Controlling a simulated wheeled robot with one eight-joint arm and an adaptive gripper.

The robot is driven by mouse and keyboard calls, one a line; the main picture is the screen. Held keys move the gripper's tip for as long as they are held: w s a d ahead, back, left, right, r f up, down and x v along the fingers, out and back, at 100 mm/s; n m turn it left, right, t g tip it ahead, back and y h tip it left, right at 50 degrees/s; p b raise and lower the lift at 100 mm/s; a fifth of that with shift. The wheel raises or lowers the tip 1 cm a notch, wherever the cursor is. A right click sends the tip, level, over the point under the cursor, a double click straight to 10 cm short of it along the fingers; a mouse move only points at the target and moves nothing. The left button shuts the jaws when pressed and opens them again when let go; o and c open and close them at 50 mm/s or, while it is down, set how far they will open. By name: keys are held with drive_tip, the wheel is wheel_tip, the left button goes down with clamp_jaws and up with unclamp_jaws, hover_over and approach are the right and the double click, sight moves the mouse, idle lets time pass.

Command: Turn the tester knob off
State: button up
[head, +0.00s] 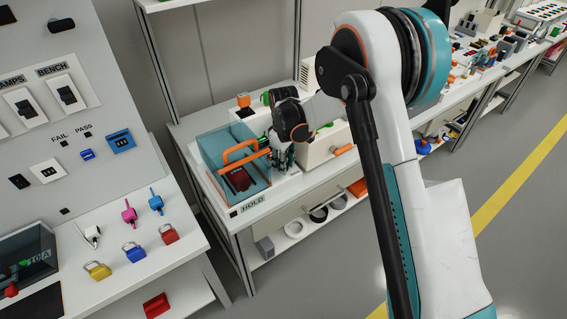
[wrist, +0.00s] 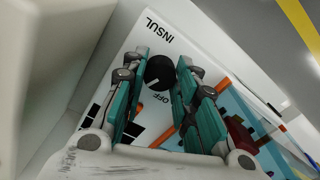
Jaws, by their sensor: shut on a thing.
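The tester's black round knob (wrist: 160,72) sits on a white panel (wrist: 118,52) in the wrist view. The word INSUL is printed beyond it and OFF close beside it on the near side. My gripper (wrist: 161,66) has its teal-padded fingers on either side of the knob and is shut on it. A small pale mark shows near the knob's lower edge, but I cannot tell exactly where it points. In the head view my gripper (head: 282,155) is between the teal bin and a white box (head: 325,143); the knob is hidden there.
The teal bin (head: 213,150) with an orange handle (head: 240,152) and a dark red item stands just left of my gripper on the bench. A grey panel with switches and several padlocks is at left. An open floor aisle lies at right.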

drive_tip(key=n, duration=1.3)
drive_tip(key=shift+b, duration=0.35)
drive_tip(key=shift+w+n, duration=0.1)
drive_tip(key=shift+n, duration=0.2)
drive_tip(key=o, duration=1)
drive_tip(key=shift+o, duration=0.2)
drive_tip(key=shift+r, duration=0.1)
wheel_tip(320, 180, up, 12)
